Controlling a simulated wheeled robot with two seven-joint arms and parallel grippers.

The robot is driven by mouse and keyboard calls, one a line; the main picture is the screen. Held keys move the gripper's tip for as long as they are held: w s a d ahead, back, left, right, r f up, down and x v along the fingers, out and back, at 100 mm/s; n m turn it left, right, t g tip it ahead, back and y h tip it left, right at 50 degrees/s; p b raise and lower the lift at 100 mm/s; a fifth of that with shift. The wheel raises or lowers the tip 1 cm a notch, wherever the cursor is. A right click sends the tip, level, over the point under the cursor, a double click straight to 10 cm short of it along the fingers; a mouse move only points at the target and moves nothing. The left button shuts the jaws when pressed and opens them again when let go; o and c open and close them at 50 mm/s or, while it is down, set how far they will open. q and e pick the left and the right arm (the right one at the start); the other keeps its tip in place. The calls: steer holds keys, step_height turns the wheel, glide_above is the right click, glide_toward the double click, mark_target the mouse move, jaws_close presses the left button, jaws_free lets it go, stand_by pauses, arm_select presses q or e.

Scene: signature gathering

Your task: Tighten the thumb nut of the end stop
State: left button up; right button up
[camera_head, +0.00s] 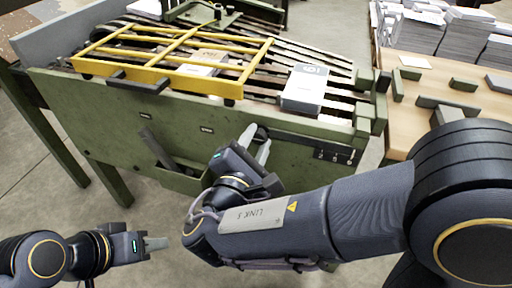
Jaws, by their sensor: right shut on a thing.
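A dark round knob (262,132), which looks like the thumb nut, sits on the front of the green machine at the left end of a black bar (305,142). My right gripper (257,139) reaches up to it and is shut on it, one pale finger on each side. The fingers and wrist hide part of the knob and the mount around it, so I cannot make out the end stop clearly. My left gripper (156,243) hangs low at the left, away from the machine and with nothing visible in it; its finger gap is too small to judge.
A yellow frame (150,75) lies over the machine's slatted bed, with a paper stack (304,88) on the slats to its right. The green front panel (100,115) faces me. A wooden table (440,75) with paper stacks and small blocks stands at right. Floor at lower left is open.

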steer(key=shift+m, duration=0.4)
steer(key=o, duration=1)
steer(key=shift+c, duration=0.2)
steer(key=p+v, duration=0.1)
steer(key=v, duration=0.7)
steer(key=shift+p, duration=0.35)
